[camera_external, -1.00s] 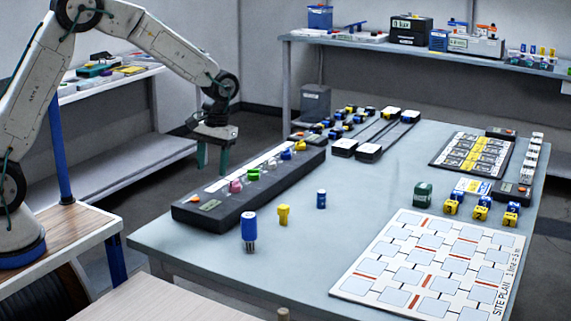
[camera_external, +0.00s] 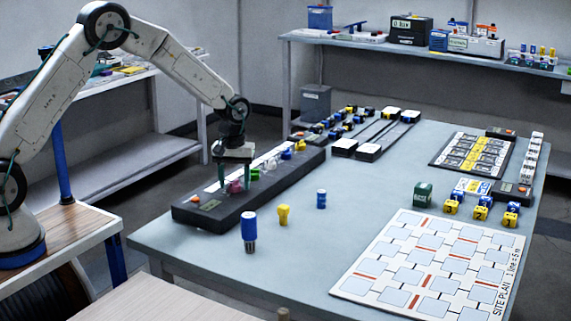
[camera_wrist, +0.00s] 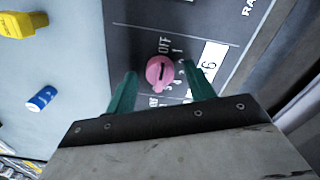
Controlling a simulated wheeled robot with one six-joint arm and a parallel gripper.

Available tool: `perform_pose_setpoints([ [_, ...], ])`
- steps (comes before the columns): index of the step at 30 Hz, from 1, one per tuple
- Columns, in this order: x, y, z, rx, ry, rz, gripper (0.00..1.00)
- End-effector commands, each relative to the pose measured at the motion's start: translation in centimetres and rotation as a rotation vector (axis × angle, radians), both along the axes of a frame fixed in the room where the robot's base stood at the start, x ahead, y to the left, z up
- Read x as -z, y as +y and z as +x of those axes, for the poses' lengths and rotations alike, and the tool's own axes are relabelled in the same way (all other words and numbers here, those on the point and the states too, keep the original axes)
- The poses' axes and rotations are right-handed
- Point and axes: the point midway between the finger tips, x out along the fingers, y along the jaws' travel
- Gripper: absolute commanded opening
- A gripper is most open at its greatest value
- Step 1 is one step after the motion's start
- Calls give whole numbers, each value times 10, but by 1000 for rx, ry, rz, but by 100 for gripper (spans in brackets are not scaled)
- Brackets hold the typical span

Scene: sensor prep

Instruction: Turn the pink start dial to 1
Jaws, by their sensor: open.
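The pink start dial (camera_wrist: 160,72) sits on the dark control panel (camera_wrist: 120,30), with OFF and number marks printed around it. In the wrist view its dark pointer line lies near the OFF mark; I cannot tell exactly which mark it points to. The dial also shows in the external view (camera_external: 236,187), partly behind a finger. My gripper (camera_wrist: 160,85) is open, its two green fingers on either side of the dial, with gaps visible between them and it. In the external view my gripper (camera_external: 234,184) is down over the panel at the dial.
Other dials, green, yellow (camera_external: 287,155) and blue (camera_external: 300,146), stand farther along the panel. An orange button (camera_external: 196,201) is at its near end. A blue cylinder (camera_external: 249,232), a yellow piece (camera_external: 284,213) and a small blue cylinder (camera_external: 321,199) stand on the table.

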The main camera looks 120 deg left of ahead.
Motion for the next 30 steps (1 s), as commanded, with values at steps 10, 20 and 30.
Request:
perform_pose_setpoints([
  [10,1,0,0,1,0,0,29],
  [20,1,0,0,16,0,0,9],
  [30,1,0,0,186,0,0,9],
])
